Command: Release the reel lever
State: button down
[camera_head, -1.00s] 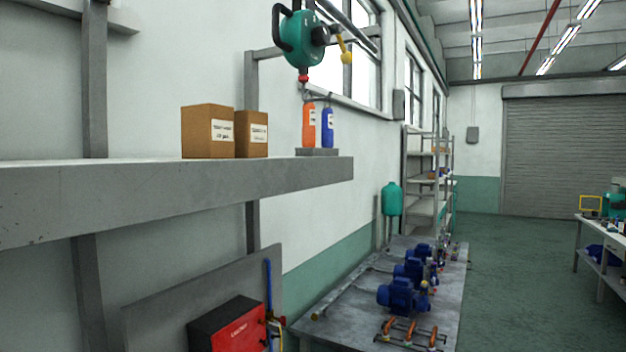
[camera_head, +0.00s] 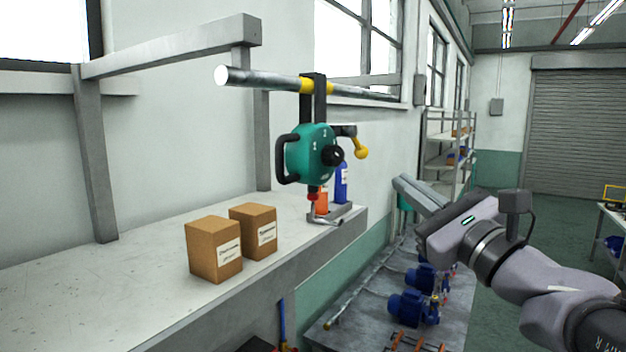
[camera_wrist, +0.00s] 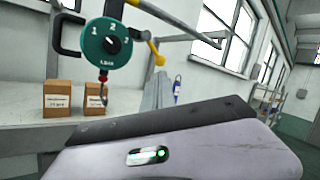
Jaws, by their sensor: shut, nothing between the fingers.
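The green reel (camera_head: 309,152) hangs by a dark bracket from a metal pipe. It has a black handle on its left and a black knob on its front. Its lever ends in a yellow ball (camera_head: 361,153) at the right, pointing down and right. In the wrist view the reel (camera_wrist: 100,52) shows numbers 1, 2 and 3, and the yellow ball (camera_wrist: 160,60) is right of it. A red-topped hook (camera_head: 313,197) hangs below. My gripper (camera_head: 402,183) is shut and empty, right of and lower than the lever in the picture, apart from it.
Two cardboard boxes (camera_head: 230,245) stand on the grey shelf (camera_head: 130,285), left of the reel. An orange bottle (camera_head: 321,203) and a blue bottle (camera_head: 341,184) stand behind the hook. Blue pumps (camera_head: 408,307) are on a low bench. Open floor lies right.

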aim_at(365, 156)
jog(key=p+x, duration=0.2)
jog(key=x, duration=0.7)
jog(key=shift+w, duration=0.1)
jog(key=shift+w+d+r, duration=0.35)
jog(key=shift+w+r, duration=0.2)
